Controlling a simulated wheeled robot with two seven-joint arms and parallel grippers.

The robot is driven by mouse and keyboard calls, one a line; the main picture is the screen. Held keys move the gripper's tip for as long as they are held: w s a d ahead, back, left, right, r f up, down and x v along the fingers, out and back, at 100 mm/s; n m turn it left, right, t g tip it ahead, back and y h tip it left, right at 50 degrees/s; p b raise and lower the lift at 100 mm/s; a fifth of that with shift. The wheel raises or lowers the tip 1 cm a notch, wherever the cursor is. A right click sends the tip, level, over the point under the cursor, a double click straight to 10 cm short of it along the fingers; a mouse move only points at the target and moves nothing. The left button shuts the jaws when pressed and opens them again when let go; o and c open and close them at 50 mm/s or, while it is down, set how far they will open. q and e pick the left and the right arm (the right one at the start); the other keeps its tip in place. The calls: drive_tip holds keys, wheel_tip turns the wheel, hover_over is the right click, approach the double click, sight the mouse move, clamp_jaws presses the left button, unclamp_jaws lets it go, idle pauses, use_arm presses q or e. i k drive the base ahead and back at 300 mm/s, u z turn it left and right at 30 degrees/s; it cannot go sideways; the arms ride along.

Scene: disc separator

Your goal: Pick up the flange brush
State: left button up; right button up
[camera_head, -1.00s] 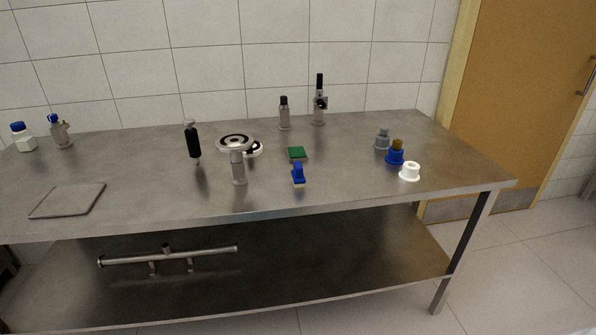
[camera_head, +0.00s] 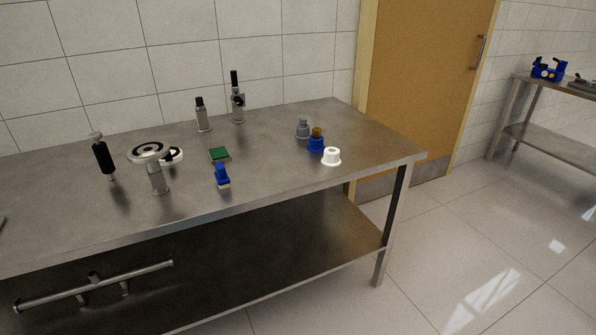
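Two brush-like things stand on the steel table (camera_head: 270,187). One is a small blue piece with an upright blue grip and a pale underside (camera_head: 222,176), near the front edge. The other is a round blue piece with a brown, bristle-like top (camera_head: 316,141), farther right. I cannot tell for sure which is the flange brush. Neither of my grippers is in view.
A white flanged piece (camera_head: 331,157) and a grey one (camera_head: 303,129) flank the round blue piece. A green pad (camera_head: 219,154), a disc on a stand (camera_head: 156,175) and a black-handled tool (camera_head: 103,157) are leftward. Floor is clear at right; another table (camera_head: 553,140) stands beyond.

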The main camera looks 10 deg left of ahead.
sight(222, 177)
drive_tip(key=z, duration=0.35)
drive_tip(key=i, duration=1.5)
drive_tip(key=u, duration=3.2)
